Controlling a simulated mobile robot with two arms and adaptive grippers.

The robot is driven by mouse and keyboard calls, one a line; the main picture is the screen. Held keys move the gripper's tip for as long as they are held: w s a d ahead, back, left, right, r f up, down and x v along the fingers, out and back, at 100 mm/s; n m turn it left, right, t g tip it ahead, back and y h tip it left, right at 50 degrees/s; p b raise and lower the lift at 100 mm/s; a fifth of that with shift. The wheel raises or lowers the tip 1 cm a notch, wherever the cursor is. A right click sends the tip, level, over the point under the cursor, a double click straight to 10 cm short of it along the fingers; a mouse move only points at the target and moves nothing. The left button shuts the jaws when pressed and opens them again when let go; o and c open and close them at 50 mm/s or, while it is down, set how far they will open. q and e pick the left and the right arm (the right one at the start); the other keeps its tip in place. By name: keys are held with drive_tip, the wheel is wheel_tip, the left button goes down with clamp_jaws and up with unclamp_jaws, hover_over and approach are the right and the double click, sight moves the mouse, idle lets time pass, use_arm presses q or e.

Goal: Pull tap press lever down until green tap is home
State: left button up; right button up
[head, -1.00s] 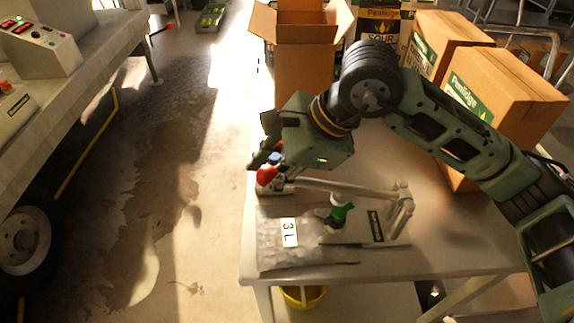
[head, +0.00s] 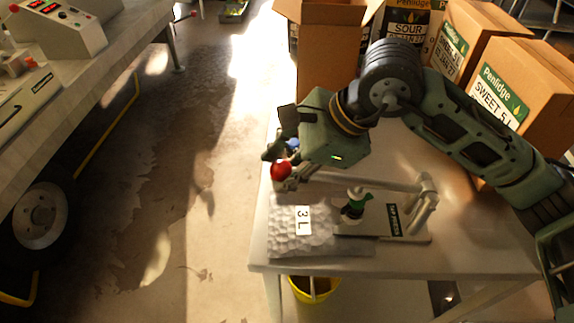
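The tap press stands on a white table. Its grey lever (head: 375,182) runs left from a pivot post (head: 427,203) to a red knob (head: 281,170), and looks close to level. The green tap (head: 355,208) sits upright under the lever beside a silver bag (head: 290,238) labelled 3 L. Whether it is fully seated cannot be told. My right gripper (head: 280,163) is at the knob, with finger parts above and below it. Whether the fingers close on it is unclear. My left gripper is out of view.
A yellow bucket (head: 314,289) is under the table's front edge. A trailer counter with a control panel (head: 62,30) and a wheel is at the left. The floor between is open.

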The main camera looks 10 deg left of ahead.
drive_tip(key=shift+d+r, duration=0.15)
drive_tip(key=shift+r, duration=0.2)
drive_tip(key=v, duration=1.1)
drive_tip(key=shift+d+r, duration=0.1)
drive_tip(key=shift+d, duration=0.05)
